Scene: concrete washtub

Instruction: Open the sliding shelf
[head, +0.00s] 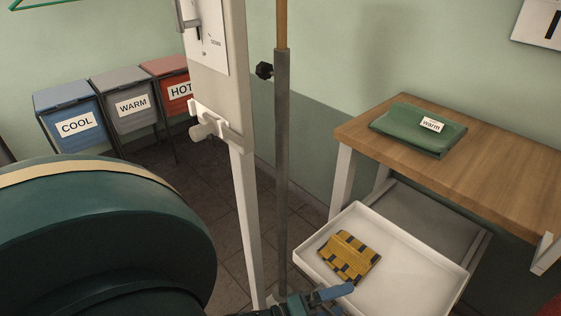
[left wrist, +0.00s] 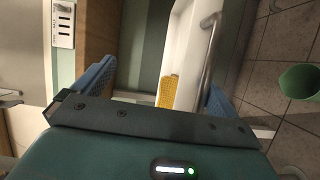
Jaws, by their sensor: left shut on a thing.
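The sliding shelf (head: 440,297) is a white shallow tray under the wooden table, and it stands out past the table's front edge. A yellow-and-black patterned folded cloth (head: 348,257) lies in it. My left gripper (head: 325,297) is at the shelf's near edge, at the bottom of the head view, partly cut off. In the left wrist view its blue fingers (left wrist: 158,92) are spread, with a metal handle bar (left wrist: 208,48) running down beside the right finger. It is shut on the shelf's handle, though the contact is partly hidden. My right gripper is not in view.
A green folded cloth labelled "warm" (head: 420,128) lies on the wooden table (head: 490,160). A grey pole (head: 282,180) and a white post with a control panel (head: 238,160) stand left of the shelf. Bins (head: 124,110) line the back wall. A green container (left wrist: 300,82) stands on the floor.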

